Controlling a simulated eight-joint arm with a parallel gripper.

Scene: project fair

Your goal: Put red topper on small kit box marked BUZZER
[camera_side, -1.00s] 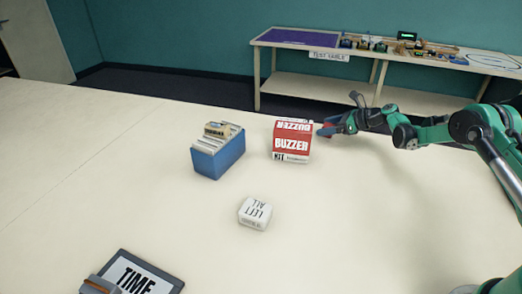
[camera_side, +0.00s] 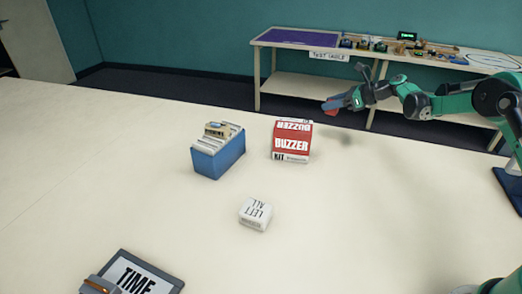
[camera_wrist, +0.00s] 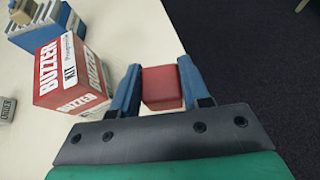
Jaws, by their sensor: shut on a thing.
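My gripper (camera_wrist: 163,88) is shut on the red topper (camera_wrist: 161,86), a small red block between its blue fingers in the wrist view. In the side view my gripper (camera_side: 343,101) holds the topper (camera_side: 330,106) above the table, up and to the right of the BUZZER box. The small red and white kit box marked BUZZER (camera_side: 291,144) stands on the table. It also shows in the wrist view (camera_wrist: 62,75), left of the fingers. The topper is apart from the box.
A blue file box (camera_side: 222,160) with cards stands left of the BUZZER box. A TIME sign (camera_side: 147,273) is at the front left. A test table (camera_side: 318,83) stands behind.

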